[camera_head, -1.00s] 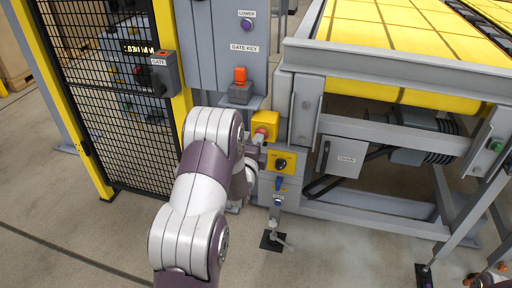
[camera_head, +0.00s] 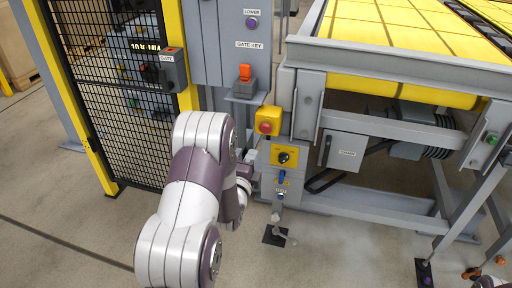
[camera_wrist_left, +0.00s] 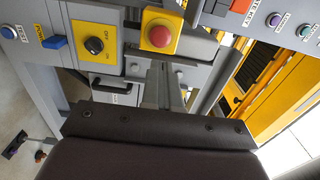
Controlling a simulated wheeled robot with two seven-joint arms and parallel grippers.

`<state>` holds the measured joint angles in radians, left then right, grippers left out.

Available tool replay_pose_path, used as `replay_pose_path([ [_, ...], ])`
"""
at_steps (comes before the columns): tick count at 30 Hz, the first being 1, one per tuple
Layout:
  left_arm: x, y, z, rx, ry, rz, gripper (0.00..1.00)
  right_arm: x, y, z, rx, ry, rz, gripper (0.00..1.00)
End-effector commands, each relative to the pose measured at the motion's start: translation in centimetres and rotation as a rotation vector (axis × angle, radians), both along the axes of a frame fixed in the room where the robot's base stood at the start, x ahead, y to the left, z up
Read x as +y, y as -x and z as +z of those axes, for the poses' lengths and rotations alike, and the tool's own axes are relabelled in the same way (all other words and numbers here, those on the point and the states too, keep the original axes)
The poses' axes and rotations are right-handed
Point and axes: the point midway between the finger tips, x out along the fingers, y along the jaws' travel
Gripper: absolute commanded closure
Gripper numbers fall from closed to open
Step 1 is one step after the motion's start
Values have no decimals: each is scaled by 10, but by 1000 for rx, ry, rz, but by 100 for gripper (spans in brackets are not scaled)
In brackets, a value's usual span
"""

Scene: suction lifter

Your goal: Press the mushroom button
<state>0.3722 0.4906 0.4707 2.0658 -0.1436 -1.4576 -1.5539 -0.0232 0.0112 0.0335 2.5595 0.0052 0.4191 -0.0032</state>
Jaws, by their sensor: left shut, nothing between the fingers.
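The mushroom button (camera_head: 266,127) is a red round head on a yellow box, fixed to the grey post beside the conveyor. It also shows in the left wrist view (camera_wrist_left: 160,36), near the top middle. My left gripper (camera_head: 253,181) is below and slightly left of the button in the head view, apart from it and partly hidden by my wrist. In the left wrist view its shut fingers (camera_wrist_left: 164,84) point toward the panel, below the button in the picture, with nothing between them.
Below the button is a yellow rotary switch (camera_head: 284,156), with a blue handle (camera_head: 282,177) under it. An orange gate key (camera_head: 245,73) sits up and to the left. A mesh gate (camera_head: 110,100) stands left; the yellow-topped conveyor (camera_head: 400,35) is right.

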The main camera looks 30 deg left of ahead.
Motion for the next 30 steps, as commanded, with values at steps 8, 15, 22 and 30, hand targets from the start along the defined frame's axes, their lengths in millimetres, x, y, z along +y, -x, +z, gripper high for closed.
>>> replay_pose_path([
  [8,-6,26,0,2,0,0,100,0,0,2,0,0,0,57],
  [15,-6,26,0,0,0,0,100,0,0,2,0,0,0,57],
  [22,-6,26,0,0,0,0,100,0,0,2,0,0,0,57],
  [30,-9,56,-88,340,590,151,100,0,0,2,0,0,0,57],
])
